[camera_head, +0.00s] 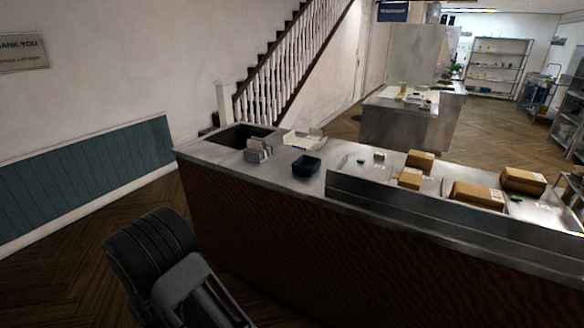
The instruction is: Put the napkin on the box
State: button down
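Several brown cardboard boxes stand on the steel counter behind a low metal guard: one at the back (420,160), a small one in front of it (410,179), a larger one (477,194) and one at the right (523,180). I cannot tell which one the task means. A small grey-white upright item (258,150), perhaps a napkin holder, stands near the counter's left end. No separate napkin can be made out for sure. A dark part of my arm fills the lower left, apart from the counter; my gripper's fingers do not show.
The long counter (228,163) has a dark sunken opening (240,136) at its left end. A dark blue bin (306,166) and a pale tray (303,138) sit nearby. The metal guard (440,214) edges the boxes. Wooden floor (60,275) is clear at left.

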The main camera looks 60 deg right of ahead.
aim_at(410, 178)
jog(key=z, duration=1.05)
